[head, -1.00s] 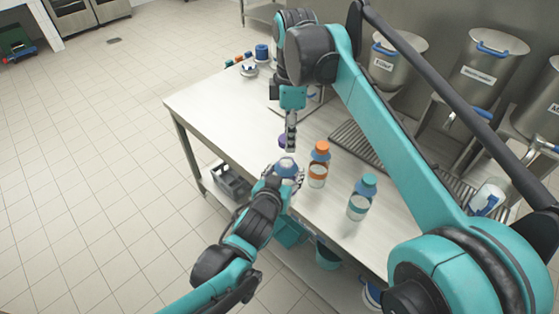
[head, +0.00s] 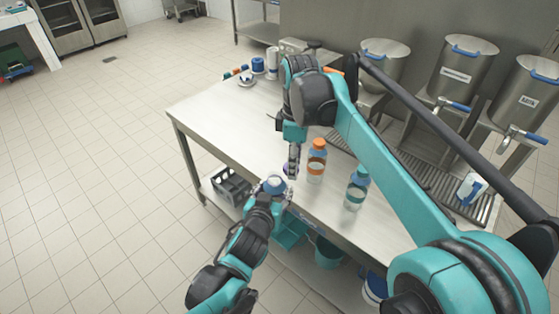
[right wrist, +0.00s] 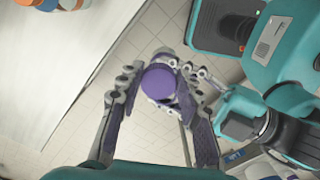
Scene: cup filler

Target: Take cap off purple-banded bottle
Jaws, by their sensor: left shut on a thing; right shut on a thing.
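My right gripper (head: 292,174) is shut on the purple cap (head: 287,169), just beyond the left gripper. In the right wrist view the cap (right wrist: 158,82) sits between the fingertips of my right gripper (right wrist: 157,78). My left gripper (head: 270,190) is shut around the purple-banded bottle (head: 274,184), near the table's front edge. The bottle's pale blue upper part shows; its band is hidden by the fingers in the head view. The cap appears apart from the bottle, up and to the right of it. The left gripper (right wrist: 197,75) partly shows behind the right fingers in the right wrist view.
An orange-capped bottle (head: 316,160) and a teal-capped bottle (head: 356,188) stand on the table (head: 215,118), right of the grippers. Steel dispensers (head: 462,70) line the back. The table's left part is mostly clear. Bins (head: 328,252) are below.

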